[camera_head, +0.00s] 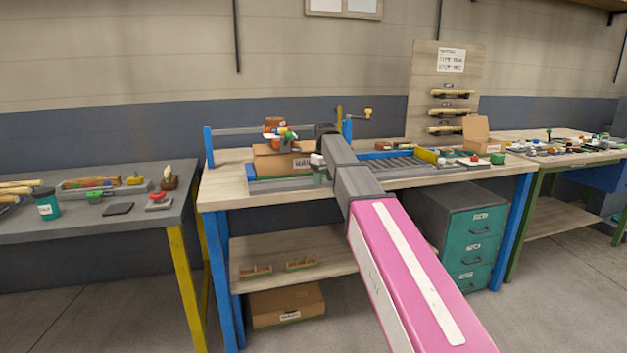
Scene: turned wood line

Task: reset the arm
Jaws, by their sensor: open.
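My arm stretches from the lower right up to the middle bench (225,190), with a pink and white link nearest me and grey links beyond. Its far end stands over the bench top. My gripper (318,168) shows only small and partly hidden at that end, low over the bench beside a cardboard box (272,161). Its fingers are too small to make out clearly, and I see nothing held in it.
A grey bench (140,215) with a green cup (47,204) and small tools stands left. Another crowded bench (570,158) stands right. A wooden rack board (425,85) rises behind the middle bench. A drawer cabinet (478,235) is below it. The floor at front left is clear.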

